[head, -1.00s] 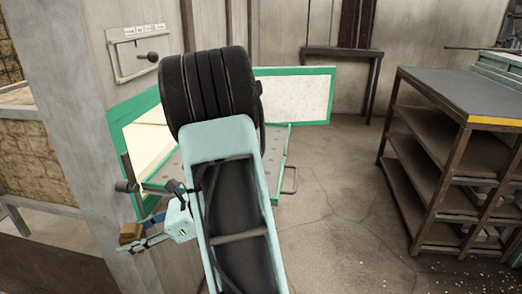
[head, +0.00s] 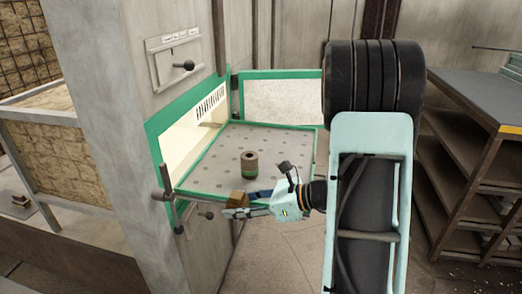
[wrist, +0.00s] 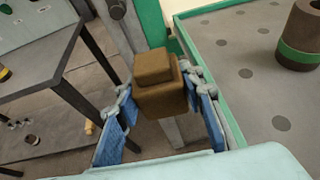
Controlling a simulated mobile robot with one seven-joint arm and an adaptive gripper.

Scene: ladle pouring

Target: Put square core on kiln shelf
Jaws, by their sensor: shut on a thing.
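The square core is a brown stepped block (head: 236,199), and it also shows in the wrist view (wrist: 160,88). My gripper (head: 241,208) is shut on it, with a blue-padded finger on each side in the wrist view. The kiln shelf (head: 215,172) is a grey plate with dark holes and a green edge, in the open kiln. In the wrist view the shelf (wrist: 232,70) lies right of the core, which shows outside the shelf's green edge. A hollow brown cylinder with a green band (head: 249,165) stands upright on the shelf, apart from my gripper.
The kiln's white-lined door panel (head: 285,100) stands open behind the shelf. A lever panel (head: 176,58) is on the wall at left. A dark shelving unit (head: 470,140) stands at right. The shelf is bare around the cylinder.

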